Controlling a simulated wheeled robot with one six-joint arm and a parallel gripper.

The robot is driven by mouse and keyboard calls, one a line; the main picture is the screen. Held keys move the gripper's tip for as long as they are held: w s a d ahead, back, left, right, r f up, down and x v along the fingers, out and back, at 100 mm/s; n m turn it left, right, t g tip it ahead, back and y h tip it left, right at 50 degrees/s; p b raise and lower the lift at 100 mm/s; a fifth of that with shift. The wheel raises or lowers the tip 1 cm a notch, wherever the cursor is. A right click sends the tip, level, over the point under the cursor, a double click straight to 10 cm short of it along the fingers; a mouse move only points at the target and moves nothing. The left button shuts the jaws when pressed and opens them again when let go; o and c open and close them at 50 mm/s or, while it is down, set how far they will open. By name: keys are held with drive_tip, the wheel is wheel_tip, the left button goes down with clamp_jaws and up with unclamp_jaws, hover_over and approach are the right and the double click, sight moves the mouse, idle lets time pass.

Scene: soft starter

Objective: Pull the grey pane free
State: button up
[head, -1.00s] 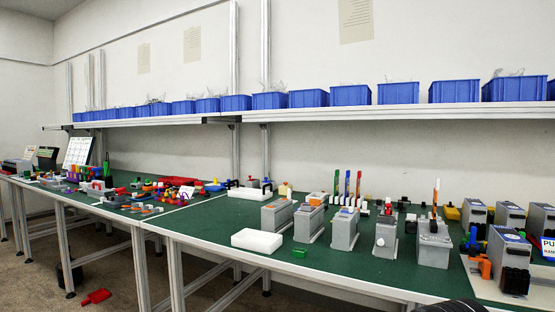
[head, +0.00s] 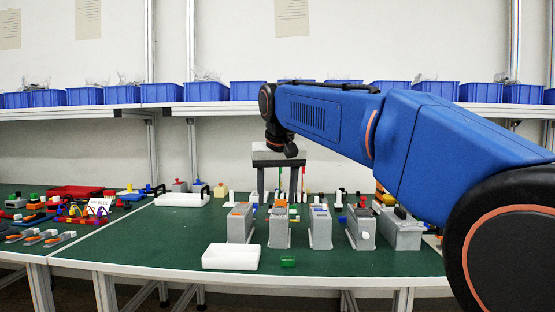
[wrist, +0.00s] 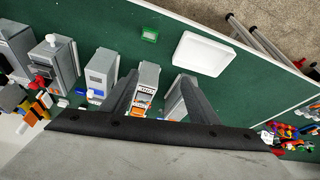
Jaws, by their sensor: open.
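My gripper (head: 278,198) is open and points down over the row of grey soft starters. Its fingers also show in the wrist view (wrist: 158,78), apart, with the second starter from the left of the head view between or below them. That starter (head: 279,228) is an upright grey box with an orange and white top; it also shows in the wrist view (wrist: 147,78). I cannot tell whether the fingers touch it. No separate grey pane can be made out for certain; grey faces on the starters look alike. The leftmost starter (head: 240,223) is partly behind a finger in the wrist view.
Close neighbours are a blue-topped starter (head: 319,227) and another grey one (head: 360,228). A white tray (head: 230,257) and a small green block (head: 288,261) lie at the front edge. Blue bins line the shelf (head: 205,107) behind.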

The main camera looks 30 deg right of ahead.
drive_tip(key=w+d+r+m, duration=0.2)
drive_tip(key=w+d+r, duration=0.4)
drive_tip(key=w+r, duration=0.25)
approach(279, 207)
drive_tip(key=shift+h, duration=0.4)
drive_tip(key=x, duration=0.8)
drive_tip(key=shift+s+a+f, duration=0.1)
drive_tip(key=shift+a+f, duration=0.05)
drive_tip(key=shift+a, duration=0.15)
drive_tip(key=c, duration=1)
drive_tip(key=shift+c, duration=0.7)
drive_tip(key=shift+r, duration=0.75)
drive_tip(key=shift+r, duration=1.8)
